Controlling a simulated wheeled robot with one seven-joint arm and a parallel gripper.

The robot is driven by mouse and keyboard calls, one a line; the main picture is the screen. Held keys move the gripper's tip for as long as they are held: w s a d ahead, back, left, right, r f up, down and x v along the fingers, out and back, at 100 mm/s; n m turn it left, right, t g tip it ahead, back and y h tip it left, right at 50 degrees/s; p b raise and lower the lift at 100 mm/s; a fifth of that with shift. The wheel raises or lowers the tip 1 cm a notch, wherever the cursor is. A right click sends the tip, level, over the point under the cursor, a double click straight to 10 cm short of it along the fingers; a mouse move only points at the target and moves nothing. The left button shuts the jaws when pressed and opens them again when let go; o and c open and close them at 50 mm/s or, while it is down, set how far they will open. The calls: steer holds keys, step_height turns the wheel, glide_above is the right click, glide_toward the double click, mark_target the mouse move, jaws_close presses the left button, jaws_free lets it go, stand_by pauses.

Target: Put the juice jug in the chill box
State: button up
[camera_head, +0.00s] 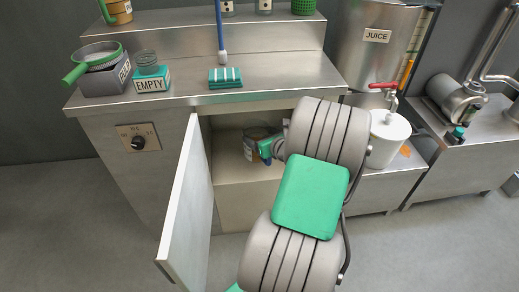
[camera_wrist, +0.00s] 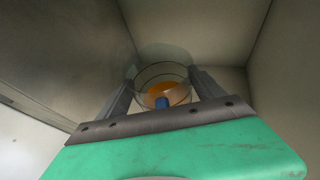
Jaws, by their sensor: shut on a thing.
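The juice jug (camera_wrist: 160,76) is a clear round vessel with orange juice low inside it, seen in the wrist view between the two fingers. My gripper (camera_wrist: 163,88) is shut on the jug, one finger at each side. In the head view the jug (camera_head: 255,140) is partly hidden behind my gripper (camera_head: 266,148). Both are inside the chill box (camera_head: 230,194), the open cabinet under the steel counter. Its door (camera_head: 184,215) stands open to the left. I cannot tell whether the jug touches the box floor.
My arm fills the right part of the opening. On the counter are a sieve (camera_head: 97,55), an EMPTY-labelled block (camera_head: 152,80) and a folded striped cloth (camera_head: 225,77). A JUICE tank (camera_head: 375,45) with a red-handled tap and a white bucket (camera_head: 388,140) stand right.

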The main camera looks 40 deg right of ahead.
steer(key=f+b, duration=0.2)
steer(key=f, duration=0.1)
steer(key=w+d+f+b, duration=0.1)
steer(key=shift+f, duration=0.3)
steer(key=shift+a+r, duration=0.1)
steer(key=shift+r, duration=0.15)
steer(key=shift+f, duration=0.2)
steer(key=o, duration=2.1)
